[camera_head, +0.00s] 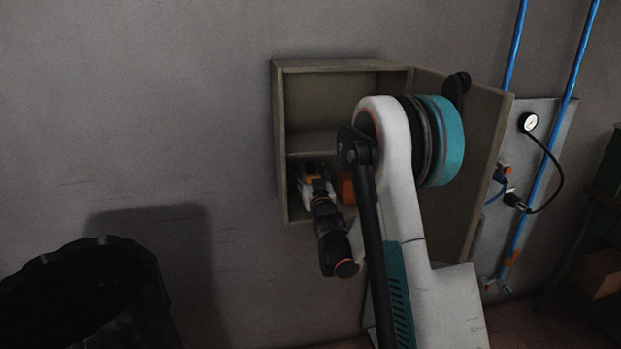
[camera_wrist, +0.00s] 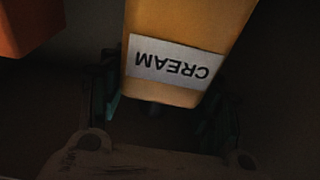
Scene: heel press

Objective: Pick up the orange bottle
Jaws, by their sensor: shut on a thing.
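A yellow-orange container labelled CREAM (camera_wrist: 190,30) fills the middle of the wrist view, its label upside down there. My gripper (camera_wrist: 162,103) has a finger on each side of it and is shut on it. In the head view my gripper (camera_head: 318,190) reaches into the lower compartment of the wall cabinet, and a little of the yellow container (camera_head: 313,178) shows at its tip. A deeper orange thing (camera_head: 347,188) stands just right of it in the cabinet, partly hidden by my arm. It shows at the upper left in the wrist view (camera_wrist: 28,25), apart from my fingers.
The open wall cabinet (camera_head: 278,130) has an empty upper compartment above a shelf (camera_head: 312,143). Its door (camera_head: 484,150) swings out to the right, close behind my arm. A panel with a gauge (camera_head: 528,122) and blue pipes is farther right. A black bin (camera_head: 135,280) stands lower left.

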